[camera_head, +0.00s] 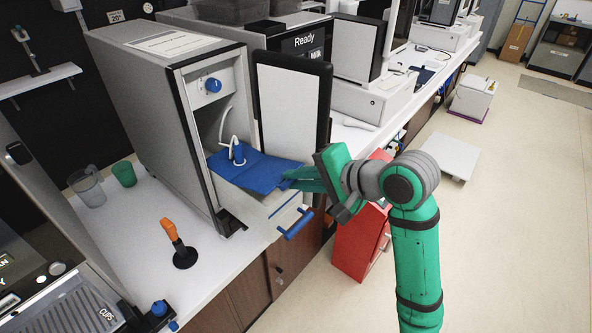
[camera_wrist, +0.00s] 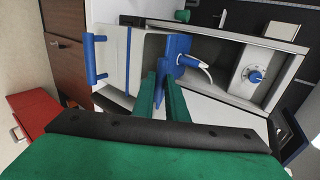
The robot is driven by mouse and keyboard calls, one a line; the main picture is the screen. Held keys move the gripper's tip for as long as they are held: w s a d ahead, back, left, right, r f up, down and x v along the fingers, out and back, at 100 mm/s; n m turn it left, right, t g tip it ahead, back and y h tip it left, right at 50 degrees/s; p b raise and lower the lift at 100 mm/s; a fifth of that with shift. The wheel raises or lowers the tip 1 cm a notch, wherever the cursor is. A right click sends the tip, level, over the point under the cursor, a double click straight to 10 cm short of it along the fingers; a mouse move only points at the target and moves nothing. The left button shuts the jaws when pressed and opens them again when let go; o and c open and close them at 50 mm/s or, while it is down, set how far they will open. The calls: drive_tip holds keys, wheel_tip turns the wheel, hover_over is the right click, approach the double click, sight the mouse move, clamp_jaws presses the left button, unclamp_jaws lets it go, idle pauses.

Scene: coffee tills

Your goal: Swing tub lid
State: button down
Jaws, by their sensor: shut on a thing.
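The blue tub lid (camera_head: 262,172) lies over the pale pull-out tub (camera_head: 268,210) at the front of the tall grey machine. A white tube runs to a blue fitting (camera_head: 238,152) at the lid's back. My gripper (camera_head: 291,180) reaches in from the right and is shut on the lid's right-hand edge. In the wrist view my gripper (camera_wrist: 163,82) has its green fingers close together with blue lid (camera_wrist: 176,48) between and beyond them. The tub's blue handle (camera_head: 297,223) is clear of my fingers. The fingers hide part of the lid's edge.
The grey machine (camera_head: 155,90) has an open bay and an open door (camera_head: 292,110) just behind the tub. An orange-handled tamper (camera_head: 178,243) and a green cup (camera_head: 124,174) stand on the counter to the left. A red cabinet (camera_head: 358,240) stands below my arm.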

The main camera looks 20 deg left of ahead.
drive_tip(key=shift+s+d+f, duration=0.15)
drive_tip(key=shift+s+f, duration=0.1)
drive_tip(key=shift+f, duration=0.25)
drive_tip(key=shift+d+f, duration=0.2)
drive_tip(key=shift+f, duration=1.5)
drive_tip(key=c, duration=1.7)
unclamp_jaws()
drive_tip(key=v, duration=1)
drive_tip(key=shift+s+d+r, duration=0.15)
drive_tip(key=shift+d+r, duration=0.05)
drive_tip(key=shift+d, duration=0.15)
